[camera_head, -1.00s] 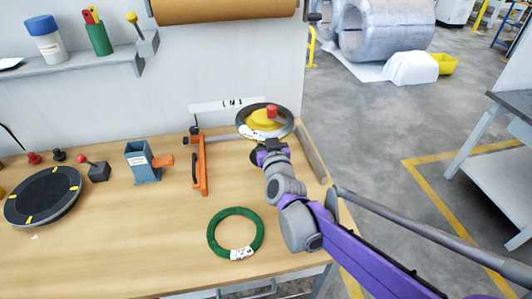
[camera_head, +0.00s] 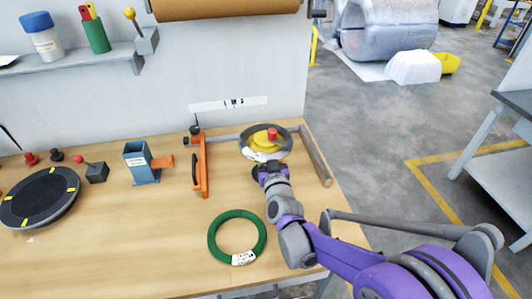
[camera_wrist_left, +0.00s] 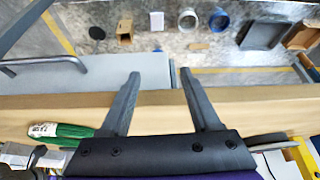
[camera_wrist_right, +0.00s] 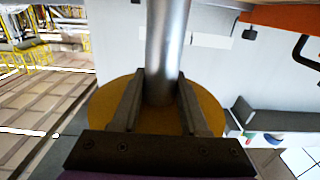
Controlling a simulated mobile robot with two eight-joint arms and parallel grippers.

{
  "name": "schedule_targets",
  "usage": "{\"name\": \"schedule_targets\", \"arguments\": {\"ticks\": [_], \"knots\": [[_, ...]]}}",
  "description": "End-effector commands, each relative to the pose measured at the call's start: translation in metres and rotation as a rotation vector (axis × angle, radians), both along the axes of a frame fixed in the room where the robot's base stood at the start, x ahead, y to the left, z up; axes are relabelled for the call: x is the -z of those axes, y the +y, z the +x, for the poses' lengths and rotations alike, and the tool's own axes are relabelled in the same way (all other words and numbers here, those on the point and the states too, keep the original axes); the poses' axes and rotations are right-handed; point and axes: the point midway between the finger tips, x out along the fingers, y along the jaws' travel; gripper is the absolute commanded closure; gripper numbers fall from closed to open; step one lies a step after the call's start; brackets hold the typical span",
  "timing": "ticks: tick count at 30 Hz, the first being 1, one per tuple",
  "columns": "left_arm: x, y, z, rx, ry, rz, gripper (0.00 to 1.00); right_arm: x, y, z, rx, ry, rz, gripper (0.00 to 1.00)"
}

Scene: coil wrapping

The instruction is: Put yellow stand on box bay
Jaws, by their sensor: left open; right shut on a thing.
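The yellow stand (camera_head: 260,139) has a round yellow base and a red top, and is at the back right corner of the table in the head view. A dark grey ring with a white label surrounds it. My right gripper (camera_head: 268,168) is at its near side. In the right wrist view my right gripper (camera_wrist_right: 162,85) is shut on the stand's silver post (camera_wrist_right: 165,45), with the yellow disc behind the fingers. My left gripper (camera_wrist_left: 160,73) is open and empty in the left wrist view, by the table edge. I see no clearly marked box bay.
A green coil (camera_head: 212,240) lies near the table's front. An orange tool (camera_head: 203,165) stands left of the yellow stand. A grey rail (camera_head: 316,158) runs along the right. A blue holder (camera_head: 140,160) and a black turntable (camera_head: 38,198) are farther left.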

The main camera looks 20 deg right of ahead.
Motion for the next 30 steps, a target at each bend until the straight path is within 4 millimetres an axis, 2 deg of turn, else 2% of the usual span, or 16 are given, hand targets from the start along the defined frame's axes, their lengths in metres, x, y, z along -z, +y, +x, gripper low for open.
{"name": "schedule_targets", "arguments": {"ticks": [14, 15, 19, 30], "knots": [[0.0045, 0.0, -0.0006, 0.0, 0.001, 0.0, 0.37, 0.0088, -0.0004, -0.0001, 0.001, -0.002, 0.0, 1.0], [0.0039, 0.0, -0.0005, 0.0, 0.001, 0.0, 0.37, 0.0094, 0.0, 0.0, 0.0, 0.0, 0.0, 0.51], [0.0034, 0.0, -0.0004, 0.0, 0.001, 0.0, 0.37, 0.0087, -0.0001, 0.0, 0.0, 0.0, 0.0, 0.27], [-0.0004, 0.0, 0.0, 0.0, 0.0, 0.0, 0.37, 0.0043, 0.0, 0.0, 0.0, -0.001, 0.0, 0.26]]}}
